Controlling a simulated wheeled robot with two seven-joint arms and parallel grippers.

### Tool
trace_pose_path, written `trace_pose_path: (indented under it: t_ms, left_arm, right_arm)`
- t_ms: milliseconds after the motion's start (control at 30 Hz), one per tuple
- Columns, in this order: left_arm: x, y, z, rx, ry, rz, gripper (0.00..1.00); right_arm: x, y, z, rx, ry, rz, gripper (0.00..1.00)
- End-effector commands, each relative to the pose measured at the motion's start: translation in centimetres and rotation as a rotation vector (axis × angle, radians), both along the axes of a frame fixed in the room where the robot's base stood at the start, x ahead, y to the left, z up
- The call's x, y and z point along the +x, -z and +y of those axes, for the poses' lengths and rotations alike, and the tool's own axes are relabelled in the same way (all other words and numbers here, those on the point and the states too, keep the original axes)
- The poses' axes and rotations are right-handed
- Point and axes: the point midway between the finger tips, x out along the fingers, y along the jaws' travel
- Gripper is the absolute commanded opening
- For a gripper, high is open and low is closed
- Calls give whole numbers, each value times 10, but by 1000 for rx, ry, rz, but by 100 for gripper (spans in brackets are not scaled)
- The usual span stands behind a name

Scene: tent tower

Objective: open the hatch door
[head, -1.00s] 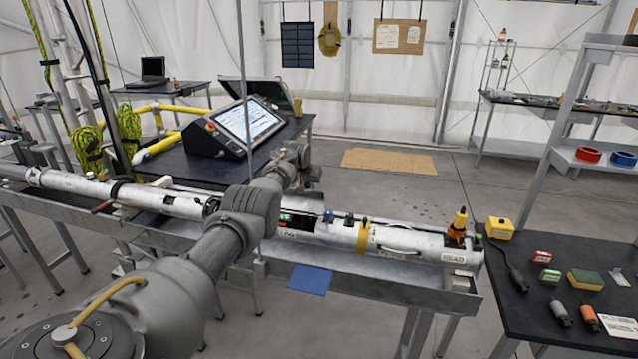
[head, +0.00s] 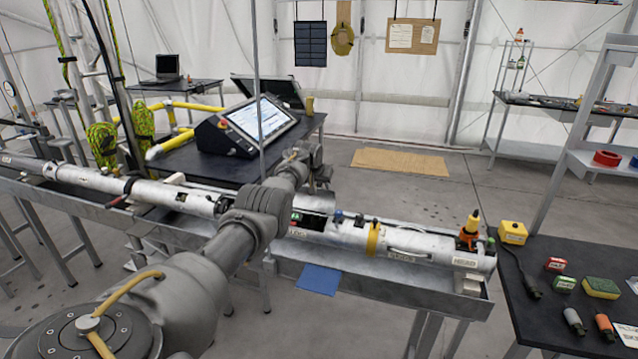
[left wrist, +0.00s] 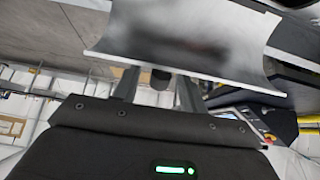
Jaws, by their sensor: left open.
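The long white tube (head: 405,242) lies in a metal trough across the head view. Near its middle is a dark hatch opening (head: 296,218) with a small green light. The hatch door (head: 316,203), a curved light-grey panel, stands away from the tube on the far side of the opening. In the left wrist view the door (left wrist: 185,45) is a smudged curved sheet ahead of my fingers. My left gripper (left wrist: 158,92) is open, its two fingers apart near the door's edge; I cannot tell if they touch it. In the head view my arm partly hides the gripper. My right gripper is not in view.
A console with a lit screen (head: 262,120) stands on a dark table behind the tube. An orange-and-yellow fitting (head: 470,230) tops the tube's right end. A dark table (head: 545,318) with several small items is at right.

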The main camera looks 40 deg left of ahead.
Motion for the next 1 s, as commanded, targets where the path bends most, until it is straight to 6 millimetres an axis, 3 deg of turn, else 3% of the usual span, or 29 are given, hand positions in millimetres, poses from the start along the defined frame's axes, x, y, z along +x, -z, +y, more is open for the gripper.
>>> trace_pose_path:
  t_ms: [400,1000]
  left_arm:
    - [-14,-25,-6,3,1,-2,42]
    - [-54,-85,-24,0,1,-1,42]
  right_arm:
    - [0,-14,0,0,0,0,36]
    - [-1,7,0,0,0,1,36]
